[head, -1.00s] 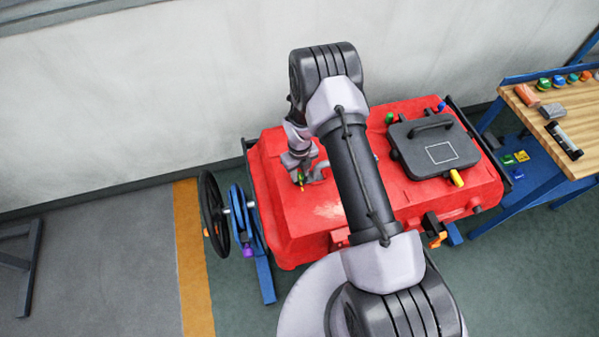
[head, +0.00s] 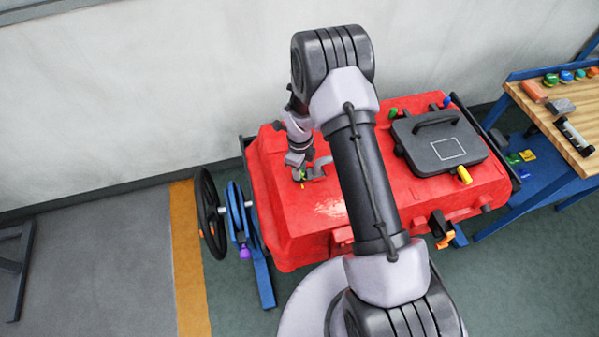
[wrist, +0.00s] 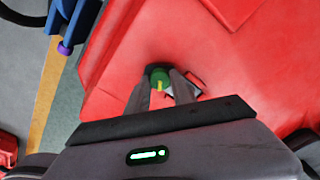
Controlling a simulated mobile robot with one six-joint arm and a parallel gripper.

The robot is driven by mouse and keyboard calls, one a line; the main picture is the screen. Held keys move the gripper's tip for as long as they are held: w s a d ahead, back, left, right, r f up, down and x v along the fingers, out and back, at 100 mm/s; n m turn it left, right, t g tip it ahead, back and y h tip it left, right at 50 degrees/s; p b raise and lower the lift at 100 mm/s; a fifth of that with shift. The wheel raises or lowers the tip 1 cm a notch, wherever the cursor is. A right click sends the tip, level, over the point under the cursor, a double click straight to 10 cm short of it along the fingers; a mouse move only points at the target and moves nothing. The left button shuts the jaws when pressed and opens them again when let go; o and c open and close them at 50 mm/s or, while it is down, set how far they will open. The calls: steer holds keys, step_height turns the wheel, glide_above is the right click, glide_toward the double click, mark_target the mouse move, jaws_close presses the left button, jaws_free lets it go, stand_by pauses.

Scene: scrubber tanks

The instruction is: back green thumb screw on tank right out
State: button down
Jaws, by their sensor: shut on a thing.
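The red tank (head: 285,205) fills the middle of the head view, and its red top (wrist: 235,80) spreads across the wrist view. My gripper (wrist: 160,85) is shut on a green thumb screw (wrist: 159,76) that has a yellow mark. In the head view my gripper (head: 302,176) is over the left part of the tank top, and only a little green shows there. A dark ring is around the screw's far side. Whether the screw still sits in the tank is hidden. Another green knob (head: 393,113) stands at the tank's back edge.
A black lid with a handle (head: 440,150) covers the tank's right part. A black wheel (head: 209,213) and a blue reel (head: 237,212) are at the left. A wooden bench (head: 550,120) with small parts stands at the right. The wall is behind.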

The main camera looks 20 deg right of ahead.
steer(key=n+b, duration=0.3)
steer(key=n, duration=0.3)
steer(key=shift+f, duration=0.15)
steer(key=n+b, duration=0.2)
steer(key=n, duration=0.3)
steer(key=shift+s+n, duration=0.1)
steer(key=shift+n, duration=0.3)
steer(key=n+b, duration=0.1)
steer(key=n, duration=1)
steer(key=shift+s+n, duration=0.1)
steer(key=shift+n, duration=0.3)
steer(key=n, duration=0.6)
steer(key=n+p, duration=0.1)
steer(key=n, duration=0.4)
steer(key=shift+n, duration=0.4)
steer(key=n, duration=0.5)
steer(key=shift+p, duration=0.4)
steer(key=n+p, duration=0.1)
steer(key=n, duration=0.5)
steer(key=shift+n, duration=0.3)
